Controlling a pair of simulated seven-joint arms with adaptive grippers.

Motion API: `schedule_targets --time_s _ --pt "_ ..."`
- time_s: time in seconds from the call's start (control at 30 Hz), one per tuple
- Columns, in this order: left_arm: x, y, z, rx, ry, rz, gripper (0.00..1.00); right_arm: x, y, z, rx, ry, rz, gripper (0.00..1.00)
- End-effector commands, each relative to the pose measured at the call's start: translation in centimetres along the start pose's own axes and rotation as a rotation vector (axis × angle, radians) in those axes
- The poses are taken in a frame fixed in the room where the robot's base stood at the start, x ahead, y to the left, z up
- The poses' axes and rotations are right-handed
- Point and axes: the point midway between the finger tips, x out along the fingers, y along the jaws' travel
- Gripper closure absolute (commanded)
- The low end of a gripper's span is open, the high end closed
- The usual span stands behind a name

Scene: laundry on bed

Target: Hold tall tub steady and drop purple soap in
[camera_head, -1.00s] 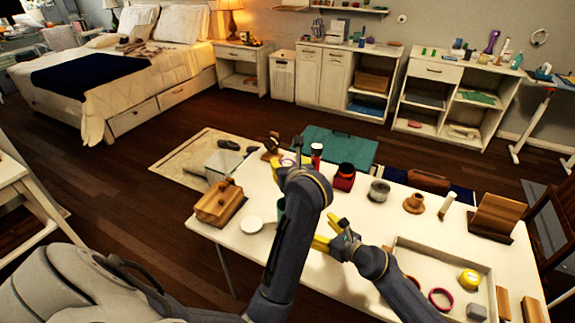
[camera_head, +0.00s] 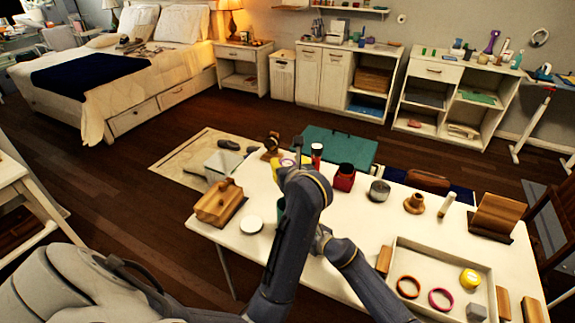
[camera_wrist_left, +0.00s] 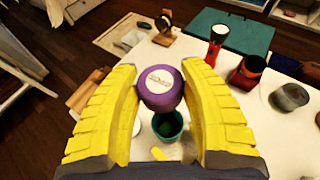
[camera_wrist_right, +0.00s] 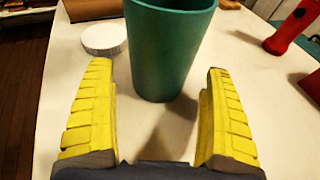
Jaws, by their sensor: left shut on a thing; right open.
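The purple soap (camera_wrist_left: 162,88), a round piece with a pale label, is between the yellow fingers of my left gripper (camera_wrist_left: 165,88), which is shut on it. The tall teal tub (camera_wrist_right: 170,45) stands upright on the white table. In the left wrist view the tub (camera_wrist_left: 168,126) shows just below the soap, its dark opening facing up. My right gripper (camera_wrist_right: 155,85) is open, its fingers low on either side of the tub's base, with a gap to it. In the head view my left arm hides most of the tub and the soap.
A white round lid (camera_wrist_right: 104,38) lies beside the tub. A wooden box (camera_head: 218,203) stands at the table's left. A red flashlight (camera_head: 317,155), red holder (camera_head: 344,177) and grey tin (camera_head: 379,191) stand behind. A white tray (camera_head: 420,252) is at the right.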

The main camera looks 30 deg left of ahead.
Motion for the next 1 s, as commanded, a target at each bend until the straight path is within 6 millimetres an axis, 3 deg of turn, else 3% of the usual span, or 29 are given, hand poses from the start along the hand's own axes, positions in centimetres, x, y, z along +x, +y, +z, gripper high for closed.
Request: schedule_targets --time_s 0.33,0.8,1.0 --pt "0.0 0.0 0.0 0.0 0.0 0.0 0.86 2.2 0.0 0.0 0.002 0.0 0.0 0.14" --pt "0.0 0.0 0.0 0.0 0.0 0.0 0.86 2.5 0.0 0.0 0.0 0.0 0.0 0.14" --pt "0.0 0.0 0.0 0.0 0.0 0.0 0.86 2.5 0.0 0.0 0.0 0.0 0.0 0.36"
